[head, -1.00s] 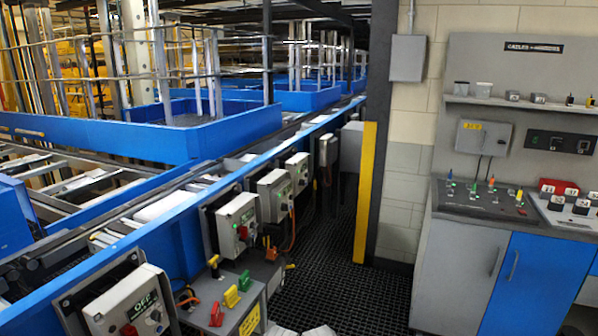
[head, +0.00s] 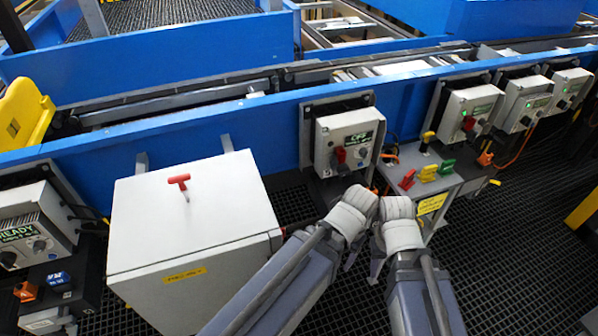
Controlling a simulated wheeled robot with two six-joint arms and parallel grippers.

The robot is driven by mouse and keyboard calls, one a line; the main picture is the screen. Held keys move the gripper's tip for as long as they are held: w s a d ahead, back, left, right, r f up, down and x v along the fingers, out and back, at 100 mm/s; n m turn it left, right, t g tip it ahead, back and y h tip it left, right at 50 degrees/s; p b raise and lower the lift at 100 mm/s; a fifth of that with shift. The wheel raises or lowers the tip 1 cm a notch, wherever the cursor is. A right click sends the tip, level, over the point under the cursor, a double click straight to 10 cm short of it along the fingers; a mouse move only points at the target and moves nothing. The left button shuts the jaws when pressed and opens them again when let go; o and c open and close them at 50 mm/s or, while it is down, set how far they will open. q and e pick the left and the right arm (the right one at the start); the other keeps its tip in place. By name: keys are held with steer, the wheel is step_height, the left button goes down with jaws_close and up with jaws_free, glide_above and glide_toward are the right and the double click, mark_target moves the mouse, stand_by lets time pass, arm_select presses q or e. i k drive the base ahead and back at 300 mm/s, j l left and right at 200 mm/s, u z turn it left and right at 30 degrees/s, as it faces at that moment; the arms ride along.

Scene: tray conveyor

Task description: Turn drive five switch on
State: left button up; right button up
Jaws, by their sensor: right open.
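Several grey drive switch boxes hang along the blue conveyor side; I cannot tell which is drive five. The nearest middle box (head: 345,145) has a green-lettered label that seems to read OFF, a red lever (head: 340,156) and a dark knob. A box at far left (head: 28,225) has a label ending in READY. My right gripper (head: 377,265) is open, below and right of the middle box, touching nothing visible. My left arm ends beside it; its fingers are mostly hidden.
A white cabinet (head: 190,215) with a red T-handle (head: 180,182) stands left of my arms. A small grey stand (head: 440,180) with red, yellow and green pieces is just right of the middle box. Dark grating floor (head: 510,250) is free at right.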

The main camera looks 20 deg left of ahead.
mark_target(343, 169)
steer(key=u, duration=0.3)
steer(key=k+l, duration=0.15)
steer(key=l, duration=0.2)
steer(key=k+l+z, duration=0.1)
steer(key=l, duration=0.3)
steer(key=k+l, duration=0.25)
steer(key=l, duration=0.1)
